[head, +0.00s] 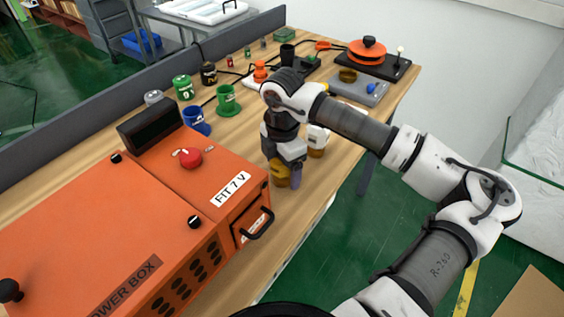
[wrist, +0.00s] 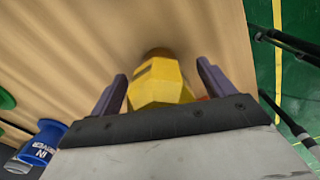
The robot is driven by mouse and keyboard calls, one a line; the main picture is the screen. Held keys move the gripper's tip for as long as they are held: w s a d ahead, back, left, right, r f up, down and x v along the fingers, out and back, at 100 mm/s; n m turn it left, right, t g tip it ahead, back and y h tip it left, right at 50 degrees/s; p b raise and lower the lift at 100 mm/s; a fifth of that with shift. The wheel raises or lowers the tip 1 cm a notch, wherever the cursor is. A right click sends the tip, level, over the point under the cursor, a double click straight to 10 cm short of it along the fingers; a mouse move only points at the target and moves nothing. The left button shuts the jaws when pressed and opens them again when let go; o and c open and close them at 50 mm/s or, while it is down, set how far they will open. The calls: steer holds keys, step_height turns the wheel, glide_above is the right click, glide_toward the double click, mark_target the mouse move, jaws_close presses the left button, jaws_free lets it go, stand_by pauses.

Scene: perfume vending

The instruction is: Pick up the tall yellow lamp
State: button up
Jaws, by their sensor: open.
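A faceted yellow lamp (wrist: 160,85) with a darker brownish end stands between my two fingers in the wrist view. In the head view its yellow body (head: 279,174) shows on the wooden table, partly hidden by my gripper. My gripper (wrist: 161,75) is open, with one purple-grey finger on each side of the lamp. A gap seems to show beside each finger. In the head view my gripper (head: 288,178) points down just over the lamp, near the table's front edge.
A large orange power box (head: 110,240) fills the table to the left. A blue cup (head: 196,121) and a green cup (head: 228,100) stand behind. A white and amber item (head: 317,141) stands close to the right of my gripper. The green floor lies past the front edge.

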steer(key=c, duration=1.1)
steer(key=shift+r, duration=0.15)
steer(key=shift+c, duration=0.2)
step_height(320, 180, up, 20)
steer(key=b, duration=0.3)
